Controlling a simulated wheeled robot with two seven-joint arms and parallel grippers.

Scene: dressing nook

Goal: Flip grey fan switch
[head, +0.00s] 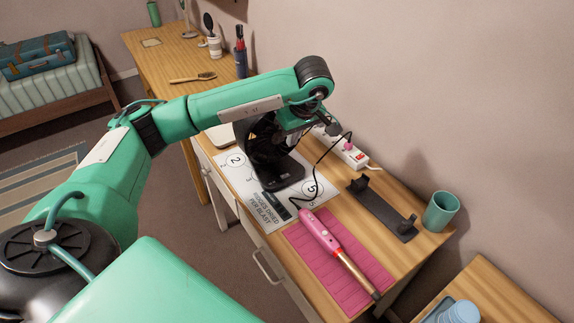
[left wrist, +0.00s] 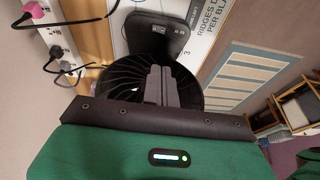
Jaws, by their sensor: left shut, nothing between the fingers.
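A black desk fan (head: 262,150) stands on a printed sheet on the desk. Its round ribbed cage also shows in the left wrist view (left wrist: 125,76). Its dark base (left wrist: 143,42) has a small grey panel with pale marks (left wrist: 158,30), and I cannot tell which way any switch there is set. A small dark piece with a grey face (head: 276,206) shows by the base in the head view. My left gripper (left wrist: 160,75) is shut and empty, its fingers over the cage. In the head view its hand (head: 303,122) is above and right of the fan, fingertips mostly hidden.
A white power strip (head: 347,155) with plugs and black cables runs along the wall. A pink hot tool (head: 322,237) lies on a pink mat (head: 300,262). A dark stand (head: 382,212) and a green cup (head: 440,210) are right. A brush (head: 193,78) lies farther back.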

